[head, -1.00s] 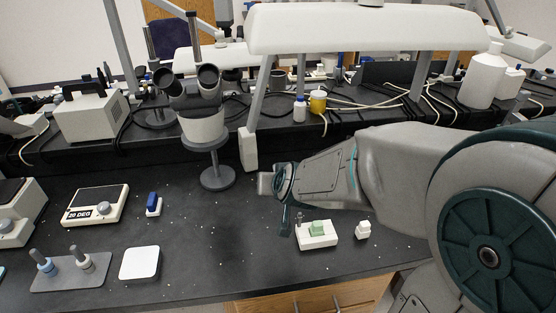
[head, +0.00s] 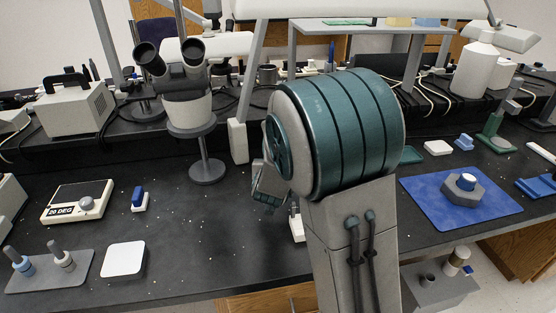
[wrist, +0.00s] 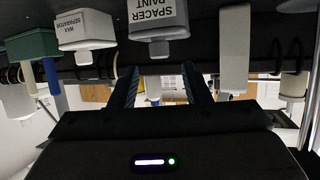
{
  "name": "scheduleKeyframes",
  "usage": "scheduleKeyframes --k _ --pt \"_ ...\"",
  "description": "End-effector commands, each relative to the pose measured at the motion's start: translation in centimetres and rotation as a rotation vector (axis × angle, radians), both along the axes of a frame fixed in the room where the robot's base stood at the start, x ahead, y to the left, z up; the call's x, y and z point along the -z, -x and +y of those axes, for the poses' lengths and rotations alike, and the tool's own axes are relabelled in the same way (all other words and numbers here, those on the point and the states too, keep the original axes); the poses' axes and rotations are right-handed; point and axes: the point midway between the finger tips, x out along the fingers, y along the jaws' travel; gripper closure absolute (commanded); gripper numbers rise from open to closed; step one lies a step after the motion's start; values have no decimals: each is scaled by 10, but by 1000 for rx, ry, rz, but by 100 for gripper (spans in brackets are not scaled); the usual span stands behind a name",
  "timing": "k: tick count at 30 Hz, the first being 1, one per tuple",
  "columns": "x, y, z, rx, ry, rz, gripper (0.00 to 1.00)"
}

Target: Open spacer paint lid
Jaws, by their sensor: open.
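The spacer paint bottle (wrist: 152,18) is in the wrist view, which shows the scene upside down. It is a pale grey-white block with a dark-lettered label. The lid appears between the finger directions, beyond the tips; I see no contact.
A wax separator bottle (wrist: 84,27) and a green object (wrist: 33,43) stand beside the spacer paint in the wrist view. A pale post (wrist: 234,60) is on the other side. A microscope (head: 190,105) stands left of my arm; a blue mat (head: 420,190) lies right.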

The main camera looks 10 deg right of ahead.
Motion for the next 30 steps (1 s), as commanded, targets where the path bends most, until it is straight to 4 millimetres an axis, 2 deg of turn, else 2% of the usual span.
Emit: scheduleKeyframes --k 3,9,15,23,27,28,30 --pt "11 -21 -6 2 0 1 57" --pt "20 -44 -12 1 -1 1 57" --pt "23 -54 -15 0 -1 0 57" --pt "23 -55 -15 -1 -1 0 57" --pt "23 -54 -15 -1 -2 1 96" --pt "23 -54 -15 -1 -2 1 100" --pt "23 -54 -15 -1 -2 1 100"
